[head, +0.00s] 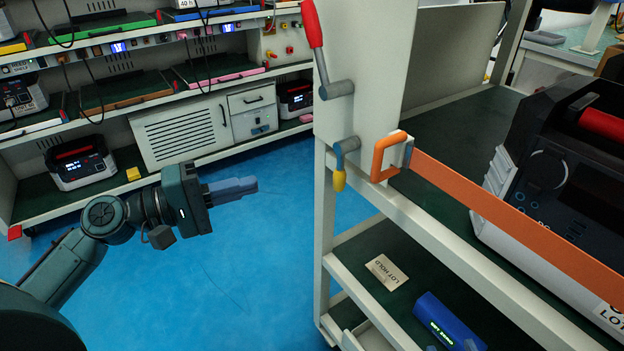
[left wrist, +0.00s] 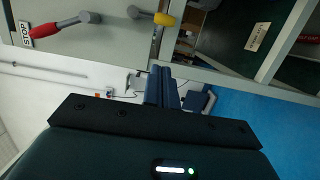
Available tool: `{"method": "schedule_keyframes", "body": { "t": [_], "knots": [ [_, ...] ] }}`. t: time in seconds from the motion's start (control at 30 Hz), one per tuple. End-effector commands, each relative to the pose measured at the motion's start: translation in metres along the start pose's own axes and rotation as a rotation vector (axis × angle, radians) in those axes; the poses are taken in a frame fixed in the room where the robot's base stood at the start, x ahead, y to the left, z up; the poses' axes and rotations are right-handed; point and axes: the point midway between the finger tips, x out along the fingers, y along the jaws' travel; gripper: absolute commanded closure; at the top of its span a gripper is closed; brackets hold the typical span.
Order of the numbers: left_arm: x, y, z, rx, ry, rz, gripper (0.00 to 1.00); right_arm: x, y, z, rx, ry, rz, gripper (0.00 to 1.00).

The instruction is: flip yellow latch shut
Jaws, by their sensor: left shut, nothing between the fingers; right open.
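The yellow latch (head: 340,180) is a short lever with a yellow tip, hanging down from a grey pivot on the end post of the cart. In the left wrist view the yellow tip (left wrist: 164,19) shows at the top, pointing right from its grey pivot. My left gripper (head: 250,185) is shut and empty, left of the latch and clear of it, over the blue floor. Its closed fingers (left wrist: 165,85) show below the latch in the left wrist view. My right gripper is not in view.
A red-handled lever (head: 313,30) sits above the latch on the cart panel. An orange handle (head: 382,157) and orange strap (head: 500,215) are to its right, before a black-and-white unit (head: 560,150). Racks (head: 185,135) stand behind. The blue floor (head: 250,270) is open.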

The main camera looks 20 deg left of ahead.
Motion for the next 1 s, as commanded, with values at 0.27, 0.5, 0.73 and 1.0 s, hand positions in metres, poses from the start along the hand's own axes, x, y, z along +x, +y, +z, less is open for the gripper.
{"method": "schedule_keyframes", "body": {
  "t": [0.27,0.5,0.73,1.0],
  "knots": [
    [0.047,0.003,0.0,0.002,-0.001,0.002,1.0,-0.001,0.0,-0.001,0.009,-0.025,-0.004,0.59],
    [0.087,0.004,0.002,0.002,-0.001,0.002,1.0,-0.004,0.001,-0.003,0.022,-0.073,-0.01,0.59],
    [0.107,0.002,0.024,0.0,-0.001,0.0,1.0,-0.012,0.001,-0.004,0.063,-0.13,-0.012,0.59],
    [0.111,0.0,0.029,0.0,0.001,0.001,1.0,-0.013,0.002,-0.004,0.07,-0.13,-0.01,0.59]
  ]
}}
